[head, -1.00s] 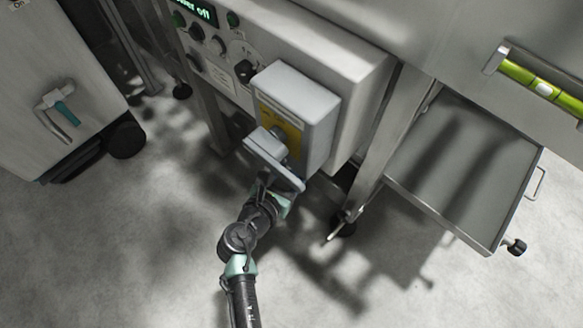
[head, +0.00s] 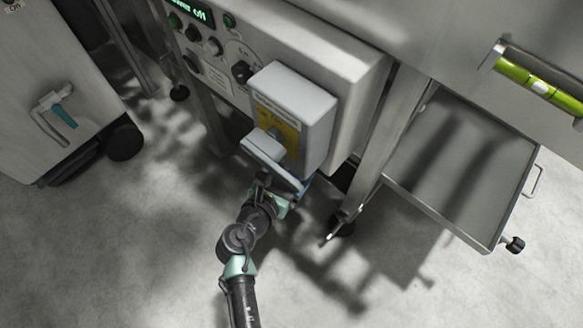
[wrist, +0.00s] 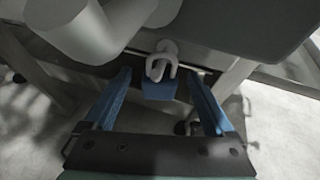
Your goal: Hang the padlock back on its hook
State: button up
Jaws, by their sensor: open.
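The padlock (wrist: 159,88) has a blue body and a pale grey shackle, which shows in the wrist view looped at a small grey peg or hook (wrist: 166,46). My gripper (wrist: 159,90) is open, with one blue finger on each side of the padlock body and a gap on both sides. In the head view my gripper (head: 290,188) is low in front of the grey box (head: 295,95) with a yellow plate (head: 283,128). The padlock is hidden there. How fully the shackle sits on the peg is hard to tell.
A grey handle (head: 262,147) juts from the box front, close above my gripper. The control panel (head: 215,50) is at the upper left. A metal tray (head: 455,165) and a steel leg (head: 385,150) stand to the right. The floor in front is open.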

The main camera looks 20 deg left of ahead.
jog(key=p+v, duration=0.5)
jog(key=v, duration=0.8)
